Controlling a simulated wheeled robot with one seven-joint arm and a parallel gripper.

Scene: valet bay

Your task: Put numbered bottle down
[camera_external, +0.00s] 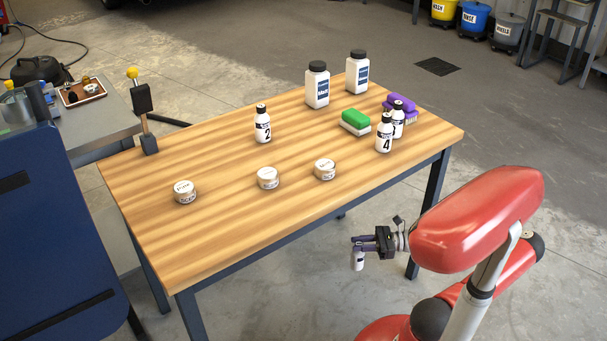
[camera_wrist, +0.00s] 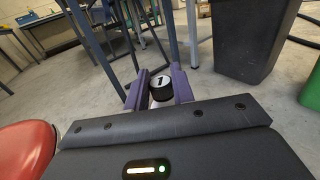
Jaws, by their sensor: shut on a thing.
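My gripper (camera_external: 362,246) is shut on a small white bottle (camera_external: 357,262), off the table's near right side and clear of the tabletop. In the wrist view, the purple fingers of my gripper (camera_wrist: 160,88) press both sides of this bottle, whose black cap (camera_wrist: 160,82) shows a 1. The wooden table (camera_external: 225,220) bears a white bottle numbered 2 (camera_external: 263,127) near its middle and one numbered 4 (camera_external: 384,136) toward the right. A similar bottle (camera_external: 398,122) stands just behind 4, its number partly hidden.
Three round tins (camera_external: 185,195) (camera_external: 267,181) (camera_external: 325,172) line the table's near side. A yellow-knobbed post (camera_external: 143,105) is at the left. The table's near left is bare.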

